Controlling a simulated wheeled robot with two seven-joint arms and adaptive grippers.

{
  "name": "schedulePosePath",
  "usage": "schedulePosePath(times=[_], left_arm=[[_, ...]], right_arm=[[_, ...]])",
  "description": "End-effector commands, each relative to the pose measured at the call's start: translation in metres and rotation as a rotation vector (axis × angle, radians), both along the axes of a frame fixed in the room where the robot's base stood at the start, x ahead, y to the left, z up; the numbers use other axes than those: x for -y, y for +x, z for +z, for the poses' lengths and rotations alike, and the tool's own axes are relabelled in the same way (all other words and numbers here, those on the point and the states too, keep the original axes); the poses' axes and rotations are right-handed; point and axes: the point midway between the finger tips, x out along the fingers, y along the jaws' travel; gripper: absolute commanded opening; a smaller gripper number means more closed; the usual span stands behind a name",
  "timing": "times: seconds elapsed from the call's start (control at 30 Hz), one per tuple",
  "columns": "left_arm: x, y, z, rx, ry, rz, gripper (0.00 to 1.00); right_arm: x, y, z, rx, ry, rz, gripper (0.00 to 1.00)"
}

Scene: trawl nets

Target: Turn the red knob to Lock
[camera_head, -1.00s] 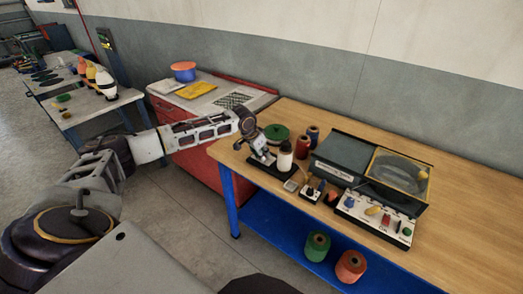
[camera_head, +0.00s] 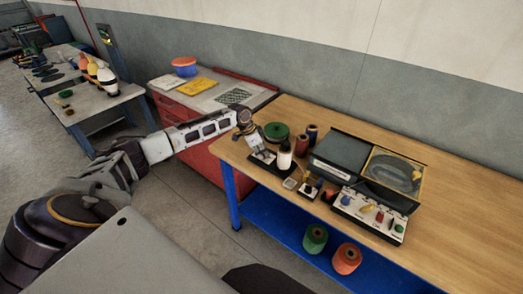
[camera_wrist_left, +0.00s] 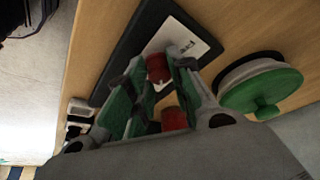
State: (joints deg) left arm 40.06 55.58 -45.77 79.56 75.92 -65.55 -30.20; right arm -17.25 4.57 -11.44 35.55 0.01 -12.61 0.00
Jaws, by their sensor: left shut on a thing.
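My left gripper (camera_head: 263,154) reaches down over the left end of the wooden bench. In the left wrist view its green-padded fingers (camera_wrist_left: 158,68) are shut on the red knob (camera_wrist_left: 158,66), which shows between the fingertips. A second red piece (camera_wrist_left: 174,118) shows nearer the palm. Beyond the knob is a white plate (camera_wrist_left: 190,40) on a black base (camera_wrist_left: 128,50); its lettering is too small to read. In the head view the gripper hides the knob. My right gripper is out of view.
A white bottle (camera_head: 285,157) stands close right of the gripper. A green spool (camera_head: 277,131) is just behind; it also shows in the wrist view (camera_wrist_left: 262,90). Small boxes, dark spools and a control panel (camera_head: 370,214) lie further right. The bench's right end (camera_head: 470,215) is clear.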

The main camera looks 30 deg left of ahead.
Motion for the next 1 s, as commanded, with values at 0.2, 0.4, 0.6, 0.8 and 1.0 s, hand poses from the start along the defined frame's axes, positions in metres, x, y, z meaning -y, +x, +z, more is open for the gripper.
schedulePosePath(times=[0.2, 0.4, 0.6, 0.8, 1.0], left_arm=[[0.0, 0.001, 0.0, 0.001, -0.002, -0.112, 0.0], [-0.001, 0.002, 0.0, 0.001, -0.001, -0.2, 0.0], [-0.001, 0.002, 0.0, 0.001, -0.001, -0.256, 0.0], [-0.001, 0.002, 0.0, 0.002, -0.001, -0.279, 0.0], [-0.001, 0.002, 0.0, 0.002, -0.001, -0.281, 0.0]], right_arm=[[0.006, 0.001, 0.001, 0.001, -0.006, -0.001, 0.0], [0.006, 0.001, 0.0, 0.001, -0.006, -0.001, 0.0], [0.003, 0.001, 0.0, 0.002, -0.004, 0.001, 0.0], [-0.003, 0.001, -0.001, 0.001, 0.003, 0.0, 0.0], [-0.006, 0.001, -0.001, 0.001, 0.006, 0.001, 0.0]])
